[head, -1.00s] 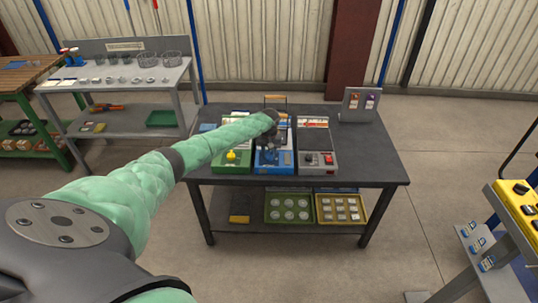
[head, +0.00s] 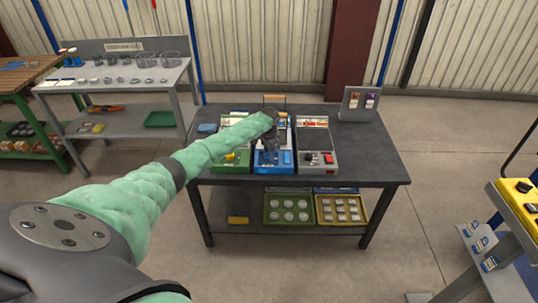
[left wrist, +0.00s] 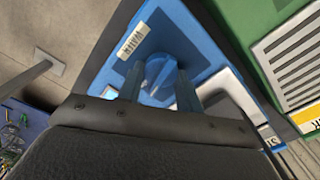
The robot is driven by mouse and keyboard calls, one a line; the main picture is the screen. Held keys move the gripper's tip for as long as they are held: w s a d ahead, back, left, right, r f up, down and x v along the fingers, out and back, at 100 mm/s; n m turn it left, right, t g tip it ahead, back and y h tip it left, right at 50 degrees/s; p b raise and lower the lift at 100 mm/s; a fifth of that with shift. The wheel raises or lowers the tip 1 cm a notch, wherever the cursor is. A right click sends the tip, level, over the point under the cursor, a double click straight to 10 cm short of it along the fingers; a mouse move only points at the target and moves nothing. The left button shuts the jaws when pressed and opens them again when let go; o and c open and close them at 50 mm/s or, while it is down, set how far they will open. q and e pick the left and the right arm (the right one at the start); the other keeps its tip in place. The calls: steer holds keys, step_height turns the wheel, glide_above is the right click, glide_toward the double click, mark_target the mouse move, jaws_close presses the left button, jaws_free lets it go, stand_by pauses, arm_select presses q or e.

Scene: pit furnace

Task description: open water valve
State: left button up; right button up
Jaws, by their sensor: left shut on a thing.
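The water valve is a blue round knob (left wrist: 160,78) on a blue panel box (head: 268,168), which stands on the dark table between a green box and a grey box. My left gripper (head: 270,150) reaches down over the blue box. In the left wrist view its two fingers (left wrist: 160,88) stand on either side of the knob and are shut on it. In the head view the hand hides most of the knob. My right gripper is not in view.
Close beside are the green box (head: 233,165) and the grey box (head: 318,160) with a black knob and red button. A sign stand (head: 358,105) is at the table's back right. The table's right side (head: 370,155) is clear.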

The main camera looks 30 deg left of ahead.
arm_select(q)
steer(key=shift+m, duration=0.7)
steer(key=shift+m+b, duration=0.3)
steer(key=shift+m, duration=0.5)
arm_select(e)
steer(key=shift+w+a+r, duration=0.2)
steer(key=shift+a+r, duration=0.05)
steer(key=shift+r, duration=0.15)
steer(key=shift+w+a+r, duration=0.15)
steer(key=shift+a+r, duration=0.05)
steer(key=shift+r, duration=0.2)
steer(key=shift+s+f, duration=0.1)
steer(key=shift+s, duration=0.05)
arm_select(q)
steer(key=o, duration=1)
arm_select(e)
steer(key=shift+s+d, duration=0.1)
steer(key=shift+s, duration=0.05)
arm_select(q)
steer(key=shift+r, duration=0.1)
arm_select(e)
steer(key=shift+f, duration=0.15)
